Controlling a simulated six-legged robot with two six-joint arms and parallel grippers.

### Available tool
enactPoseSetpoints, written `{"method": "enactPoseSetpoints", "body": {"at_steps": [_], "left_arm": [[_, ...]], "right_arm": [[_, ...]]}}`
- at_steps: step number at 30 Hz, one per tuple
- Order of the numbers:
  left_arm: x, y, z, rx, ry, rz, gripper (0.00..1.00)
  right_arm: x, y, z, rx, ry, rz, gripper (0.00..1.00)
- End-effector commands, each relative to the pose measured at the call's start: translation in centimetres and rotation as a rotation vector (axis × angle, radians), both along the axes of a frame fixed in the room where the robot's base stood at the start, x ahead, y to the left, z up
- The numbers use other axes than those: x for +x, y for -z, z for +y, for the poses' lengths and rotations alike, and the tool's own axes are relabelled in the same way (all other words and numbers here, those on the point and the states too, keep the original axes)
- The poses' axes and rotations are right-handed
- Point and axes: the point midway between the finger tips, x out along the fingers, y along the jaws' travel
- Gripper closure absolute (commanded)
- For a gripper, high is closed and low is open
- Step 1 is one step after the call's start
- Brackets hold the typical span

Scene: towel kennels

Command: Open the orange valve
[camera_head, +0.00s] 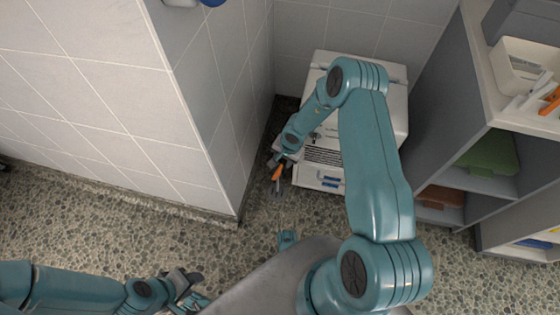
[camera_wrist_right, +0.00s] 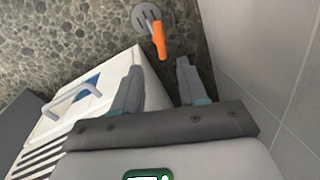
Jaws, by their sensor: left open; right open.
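The orange valve handle (camera_head: 278,172) shows low beside the front of a white machine, close to the wall corner. In the right wrist view the orange handle (camera_wrist_right: 158,40) extends down from a grey round fitting (camera_wrist_right: 146,18). My right gripper (camera_head: 282,163) reaches down beside the handle. In the right wrist view my right gripper (camera_wrist_right: 158,75) is open, its two fingers apart with nothing between them, and the handle lies just beyond the gap. I cannot tell whether it touches. My left gripper (camera_head: 196,287) is open and empty at the bottom left, far from the valve.
The white machine (camera_head: 398,100) has a vent grille and a front handle (camera_wrist_right: 72,100). A tiled wall (camera_head: 90,90) ends in a corner left of the valve. A grey shelf unit (camera_head: 445,90) with bins stands at right. Pebbled floor (camera_head: 110,215) is clear in front.

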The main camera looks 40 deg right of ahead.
Motion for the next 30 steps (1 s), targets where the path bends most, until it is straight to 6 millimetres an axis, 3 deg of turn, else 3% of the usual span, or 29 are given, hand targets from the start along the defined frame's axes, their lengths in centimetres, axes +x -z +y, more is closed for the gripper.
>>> {"method": "enactPoseSetpoints", "body": {"at_steps": [1, 3, 9, 30], "left_arm": [[-0.1, -1.4, 0.0, 0.000, 0.003, 0.001, 0.57], [0.0, -2.1, 0.0, 0.000, 0.001, 0.000, 0.57], [0.0, -3.2, 0.0, 0.000, 0.000, 0.000, 0.57], [0.0, -3.0, 0.0, 0.000, -0.001, 0.000, 0.57]], "right_arm": [[-0.2, -1.9, -0.1, -0.001, 0.000, 0.000, 0.58], [-0.5, -3.2, -0.3, -0.001, 0.000, 0.000, 0.58], [-0.9, -5.1, -0.4, 0.000, 0.000, 0.000, 0.58], [-1.7, -4.9, -0.2, -0.013, -0.013, 0.025, 0.58]]}}
